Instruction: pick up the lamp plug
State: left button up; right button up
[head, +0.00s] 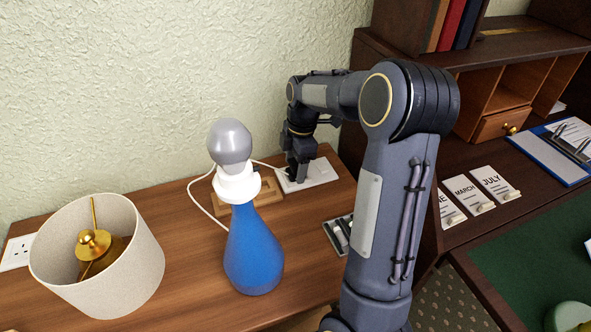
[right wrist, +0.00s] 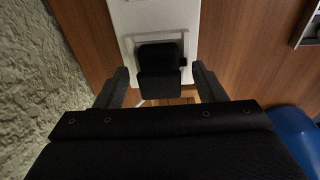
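The lamp has a blue base (head: 254,250), a white collar and a grey bulb (head: 230,141). A white cord (head: 207,208) runs from it towards the white socket plate (head: 322,171) at the back of the wooden table. A dark block that looks like the plug (right wrist: 160,74) sits on the plate in the right wrist view. My right gripper (head: 297,176) points down there; its fingers (right wrist: 160,88) stand open on either side of the block, with gaps visible. In the head view the gripper hides the plug. My left gripper is not in view.
A cream lampshade (head: 128,266) stands at the left, near another white socket (head: 16,252). A small wooden tray (head: 262,199) lies beside the plate, and a metal-looking item (head: 338,235) lies nearer. A dark desk with cards (head: 466,194) and a clipboard (head: 548,157) is at the right.

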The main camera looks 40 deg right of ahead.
jog(key=c, duration=1.1)
jog(key=shift+o, duration=0.2)
jog(key=shift+r, duration=0.1)
